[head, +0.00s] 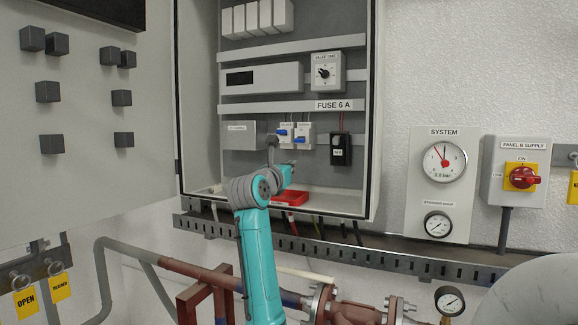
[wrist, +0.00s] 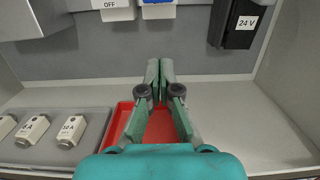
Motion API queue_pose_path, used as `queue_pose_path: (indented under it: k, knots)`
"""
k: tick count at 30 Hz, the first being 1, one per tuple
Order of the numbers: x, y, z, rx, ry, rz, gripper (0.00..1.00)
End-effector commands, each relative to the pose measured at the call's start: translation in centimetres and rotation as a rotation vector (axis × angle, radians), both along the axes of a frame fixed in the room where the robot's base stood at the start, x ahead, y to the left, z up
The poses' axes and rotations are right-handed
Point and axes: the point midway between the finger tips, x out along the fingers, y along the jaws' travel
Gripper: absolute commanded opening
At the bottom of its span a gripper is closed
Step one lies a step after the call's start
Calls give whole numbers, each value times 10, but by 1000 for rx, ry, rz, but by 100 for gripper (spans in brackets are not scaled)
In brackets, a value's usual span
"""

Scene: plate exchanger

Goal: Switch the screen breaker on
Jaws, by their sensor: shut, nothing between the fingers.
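Two small white breakers with blue levers sit side by side inside the open cabinet, in the head view: the left breaker (head: 285,143) and the right breaker (head: 303,128). Their name labels are too small to read, so I cannot tell which is the screen breaker. The left lever looks higher than the right one. In the wrist view, the left breaker's lower part (wrist: 115,8) reads OFF, and blue shows on the right breaker (wrist: 158,4); their tops are cut off. My gripper (wrist: 159,66) is shut and empty, pointing at the back wall below the breakers, apparently touching nothing.
A red tray (head: 291,198) lies on the cabinet floor beneath my gripper. Several fuses (wrist: 72,129) lie at the left in the wrist view. A black 24 V unit (head: 340,150) hangs right of the breakers. The open door (head: 85,180) stands at the left.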

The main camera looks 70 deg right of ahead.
Motion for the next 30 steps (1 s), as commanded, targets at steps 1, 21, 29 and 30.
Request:
queue_pose_path:
  k: [1, 21, 29, 30]
  knots:
    - [-1, -11, 2, 0, 1, -3, 0]
    - [0, -51, 42, -1, -1, 0, 0]
    - [0, -50, 44, 0, 0, 0, 0]
    - [0, -50, 44, 0, 0, 0, 0]
